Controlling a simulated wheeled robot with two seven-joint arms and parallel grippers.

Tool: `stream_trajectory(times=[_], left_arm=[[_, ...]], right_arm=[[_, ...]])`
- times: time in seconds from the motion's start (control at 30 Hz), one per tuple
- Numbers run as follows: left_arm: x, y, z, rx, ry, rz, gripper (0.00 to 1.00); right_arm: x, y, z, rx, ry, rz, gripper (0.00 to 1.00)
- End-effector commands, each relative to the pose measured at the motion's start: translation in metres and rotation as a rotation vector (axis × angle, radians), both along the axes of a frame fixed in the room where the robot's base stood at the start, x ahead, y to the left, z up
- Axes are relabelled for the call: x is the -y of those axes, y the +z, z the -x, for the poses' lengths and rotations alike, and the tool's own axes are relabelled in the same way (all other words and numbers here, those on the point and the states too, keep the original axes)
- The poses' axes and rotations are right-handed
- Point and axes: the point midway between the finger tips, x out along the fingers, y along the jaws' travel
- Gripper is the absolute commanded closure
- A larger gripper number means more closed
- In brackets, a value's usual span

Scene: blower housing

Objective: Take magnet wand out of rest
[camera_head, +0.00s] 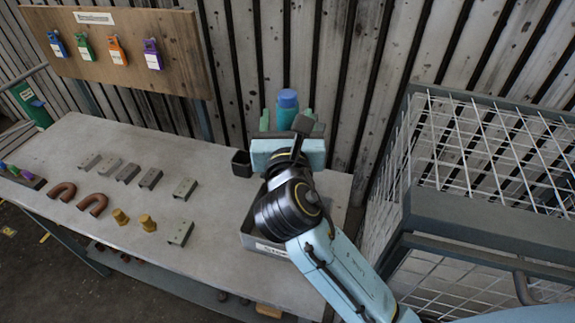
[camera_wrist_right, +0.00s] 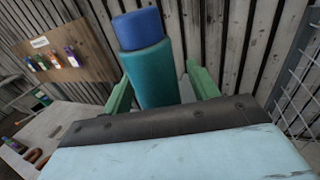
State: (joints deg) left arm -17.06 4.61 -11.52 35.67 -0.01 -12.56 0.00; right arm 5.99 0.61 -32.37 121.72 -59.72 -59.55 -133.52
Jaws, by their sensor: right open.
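The magnet wand appears to be the upright cylinder with a blue top and teal body (camera_head: 288,100), at the back of the bench near the plank wall. It also shows large in the right wrist view (camera_wrist_right: 152,62). My right gripper (camera_head: 287,118) is at the wand, with one green finger on each side of it. In the right wrist view the fingers of the right gripper (camera_wrist_right: 160,80) are apart, with a gap beside the wand on the right. The wand's lower end and its rest are hidden behind my gripper. My left gripper is not in view.
A small black cup (camera_head: 241,163) stands left of my gripper. A grey labelled tray (camera_head: 256,242) lies partly under my right arm. Brackets (camera_head: 150,178), red horseshoe magnets (camera_head: 92,204) and brass parts (camera_head: 147,223) lie on the bench. A wire cage (camera_head: 480,150) stands at right.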

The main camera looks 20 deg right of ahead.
Motion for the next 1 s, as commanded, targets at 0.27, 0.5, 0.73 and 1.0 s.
stream_trajectory(times=[0.27,0.5,0.73,1.0], left_arm=[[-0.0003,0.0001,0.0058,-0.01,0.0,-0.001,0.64],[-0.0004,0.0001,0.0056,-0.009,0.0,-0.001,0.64],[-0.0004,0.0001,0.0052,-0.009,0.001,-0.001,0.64],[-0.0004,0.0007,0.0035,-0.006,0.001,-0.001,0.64]], right_arm=[[0.0001,0.0005,-0.0006,-0.001,0.0,0.0,0.48],[0.0,0.0003,-0.0004,-0.001,0.0,0.0,0.8],[0.0,0.0001,-0.0003,-0.001,0.0,0.0,1.0],[0.0,0.001,-0.0003,0.001,0.001,0.0,1.0]])
